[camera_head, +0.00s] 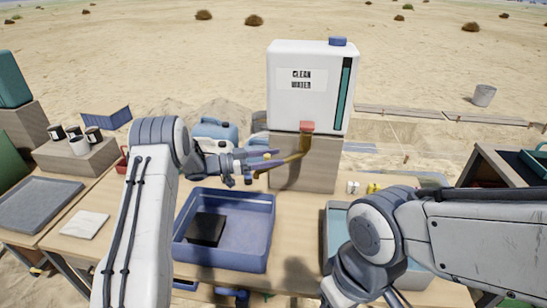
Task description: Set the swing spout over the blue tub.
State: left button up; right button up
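A white water tank (309,95) labelled "CLEAN WATER" stands on a wooden block behind the table. Its brown swing spout (293,157) comes out under a red tap part (307,127) and points left and toward me, near the far right rim of the blue tub. The blue tub (262,249) stands on the table with a black block (206,229) in it. My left gripper (277,158) is at the spout's outer part, its fingers apart; contact is unclear. My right gripper (385,298) is low at the bottom edge, mostly hidden by its own arm.
A light blue tub (335,222) stands right of the blue tub, partly behind my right arm. A grey tray (42,202) and a white tile (84,225) lie at the left. Blue jugs (215,130) stand behind my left gripper. Small yellow and white items (372,188) lie right of the spout.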

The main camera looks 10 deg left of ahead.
pick_arm(q)
jog(key=shift+d, duration=0.25)
jog(key=b+v, duration=0.2)
jog(key=v, duration=0.8)
jog(key=shift+a, duration=0.25)
